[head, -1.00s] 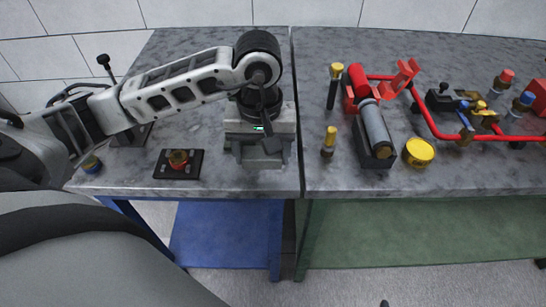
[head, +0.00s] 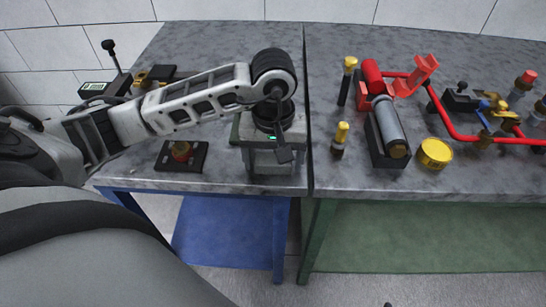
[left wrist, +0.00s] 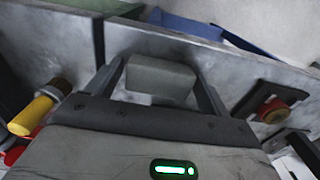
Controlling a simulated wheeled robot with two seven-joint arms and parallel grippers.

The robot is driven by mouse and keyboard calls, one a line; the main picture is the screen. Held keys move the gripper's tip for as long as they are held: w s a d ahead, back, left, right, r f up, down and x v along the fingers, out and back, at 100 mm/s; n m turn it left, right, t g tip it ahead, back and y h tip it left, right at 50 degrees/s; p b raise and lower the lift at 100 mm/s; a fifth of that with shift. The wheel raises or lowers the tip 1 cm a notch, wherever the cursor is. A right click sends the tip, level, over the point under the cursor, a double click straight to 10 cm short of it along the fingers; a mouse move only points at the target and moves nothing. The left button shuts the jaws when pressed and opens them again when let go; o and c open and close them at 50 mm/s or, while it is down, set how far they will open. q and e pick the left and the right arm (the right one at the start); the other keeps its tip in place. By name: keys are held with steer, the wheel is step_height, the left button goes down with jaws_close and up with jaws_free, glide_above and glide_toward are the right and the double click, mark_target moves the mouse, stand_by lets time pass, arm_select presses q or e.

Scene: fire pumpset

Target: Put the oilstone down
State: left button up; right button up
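The oilstone, a plain light grey block (left wrist: 160,78), shows between the two fingers of my left gripper (left wrist: 160,85) in the left wrist view. The fingers lie along both its ends and appear to touch it. In the head view my left gripper (head: 276,163) points down near the front edge of the left workbench (head: 222,178), just left of the seam. The block is low over the bench top; I cannot tell whether it touches it. The hand hides part of the block. My right gripper is not in view.
A brass-and-red fitting on a black plate (head: 181,153) lies left of the gripper. Right of the seam stand yellow-capped tools (head: 340,138), a grey cylinder on a black stand (head: 390,130), a yellow round cap (head: 435,153) and red piping (head: 440,115). Bare bench lies around the gripper.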

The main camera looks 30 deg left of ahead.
mark_target(274, 160)
arm_select(q)
steer(key=shift+o, duration=0.3)
steer(key=shift+r+p, duration=0.4)
step_height(274, 160, up, 7)
steer(key=shift+f+b, duration=0.15)
steer(key=shift+b, duration=0.4)
step_height(274, 160, up, 5)
steer(key=shift+f+p, duration=0.1)
steer(key=shift+p, duration=0.3)
